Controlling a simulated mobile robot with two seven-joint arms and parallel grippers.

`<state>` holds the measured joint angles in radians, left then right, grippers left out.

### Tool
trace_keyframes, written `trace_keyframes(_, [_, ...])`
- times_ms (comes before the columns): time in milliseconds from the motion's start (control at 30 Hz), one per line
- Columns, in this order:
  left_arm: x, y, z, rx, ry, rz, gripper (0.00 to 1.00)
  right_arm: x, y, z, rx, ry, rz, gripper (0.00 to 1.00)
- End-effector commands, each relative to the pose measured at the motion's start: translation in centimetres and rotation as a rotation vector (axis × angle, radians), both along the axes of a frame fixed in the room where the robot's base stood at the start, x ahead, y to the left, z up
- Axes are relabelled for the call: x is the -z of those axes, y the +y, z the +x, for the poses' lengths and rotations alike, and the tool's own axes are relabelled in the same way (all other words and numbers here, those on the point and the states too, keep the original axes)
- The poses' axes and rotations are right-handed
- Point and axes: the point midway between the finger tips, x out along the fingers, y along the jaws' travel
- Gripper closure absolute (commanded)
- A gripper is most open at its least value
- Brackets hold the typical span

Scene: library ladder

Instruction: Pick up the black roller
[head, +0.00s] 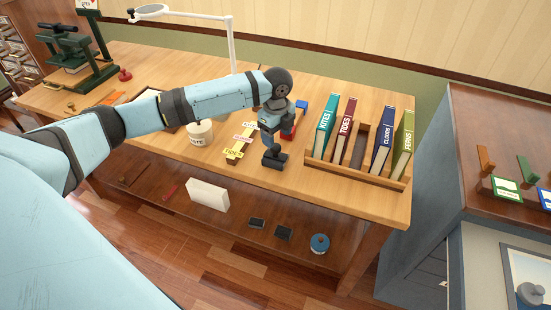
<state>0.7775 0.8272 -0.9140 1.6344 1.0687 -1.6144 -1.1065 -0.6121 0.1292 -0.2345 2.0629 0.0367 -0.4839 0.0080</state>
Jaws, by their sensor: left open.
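The black roller (272,159) lies on the wooden workbench, left of the book rack and near the bench's front edge. My left arm reaches in from the left over the bench. My left gripper (268,136) points down just behind and above the roller, with its jaws open. Whether the fingertips touch the roller cannot be told from this view. My right gripper is not in view.
A wooden rack (364,172) with several upright books stands right of the roller. A strip with labels (240,146) and a cream pot (200,133) are to the left. Red and blue items sit close behind the gripper. A white lamp (231,45) stands at the back.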

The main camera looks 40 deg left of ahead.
Motion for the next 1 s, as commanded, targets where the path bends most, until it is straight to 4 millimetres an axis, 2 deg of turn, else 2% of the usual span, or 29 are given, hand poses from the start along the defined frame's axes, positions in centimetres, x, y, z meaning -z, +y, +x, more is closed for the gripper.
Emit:
trace_keyframes(167, [1.6, 0.1, -0.3, 0.000, 0.002, 0.000, 0.36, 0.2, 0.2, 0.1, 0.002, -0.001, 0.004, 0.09])
trace_keyframes(400, [5.0, 0.2, -0.5, -0.001, 0.001, 0.001, 0.36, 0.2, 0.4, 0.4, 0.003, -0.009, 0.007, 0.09])
trace_keyframes(633, [5.2, 0.2, -0.4, 0.000, -0.001, 0.001, 0.36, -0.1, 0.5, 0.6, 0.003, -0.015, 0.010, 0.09])
trace_keyframes(667, [5.2, 0.2, -0.4, 0.000, -0.001, 0.001, 0.40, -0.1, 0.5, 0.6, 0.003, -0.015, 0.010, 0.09])
trace_keyframes(900, [5.1, 0.2, -0.4, 0.000, 0.000, 0.001, 0.96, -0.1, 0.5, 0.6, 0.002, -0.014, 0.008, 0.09])
trace_keyframes(1000, [5.1, 0.2, -0.4, 0.000, -0.001, 0.000, 0.96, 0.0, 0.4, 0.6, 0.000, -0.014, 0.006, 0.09])
